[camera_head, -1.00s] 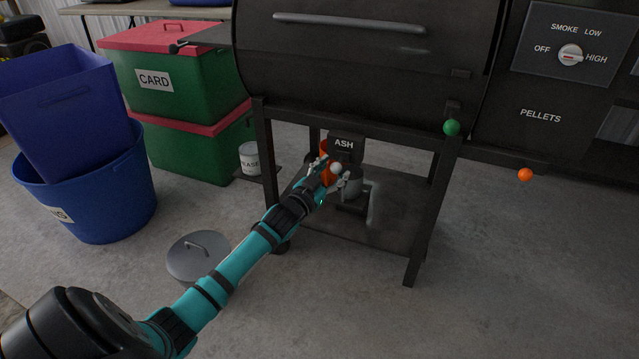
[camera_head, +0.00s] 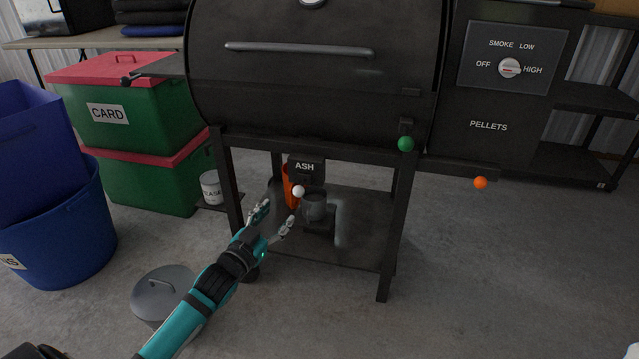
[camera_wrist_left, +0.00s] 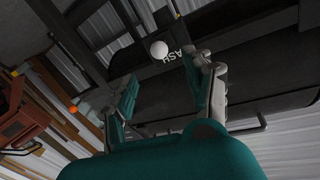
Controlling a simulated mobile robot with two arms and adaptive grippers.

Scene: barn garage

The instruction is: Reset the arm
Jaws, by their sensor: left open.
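My left arm comes in from the lower left of the head view. Its gripper (camera_head: 275,217) is open and empty, in front of the lower shelf of a black pellet grill (camera_head: 310,85). In the head view a white ball (camera_head: 299,191) shows just beyond the fingertips, in front of the ash cup (camera_head: 314,206) under the ASH label. In the left wrist view the open fingers (camera_wrist_left: 163,88) have nothing between them, and the white ball (camera_wrist_left: 159,50) shows past them.
A grill leg (camera_head: 230,190) stands close to the left gripper. A blue bin (camera_head: 70,240) and green CARD boxes (camera_head: 150,110) stand left. Green (camera_head: 406,144) and orange (camera_head: 480,183) balls show at right. Floor at right is clear.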

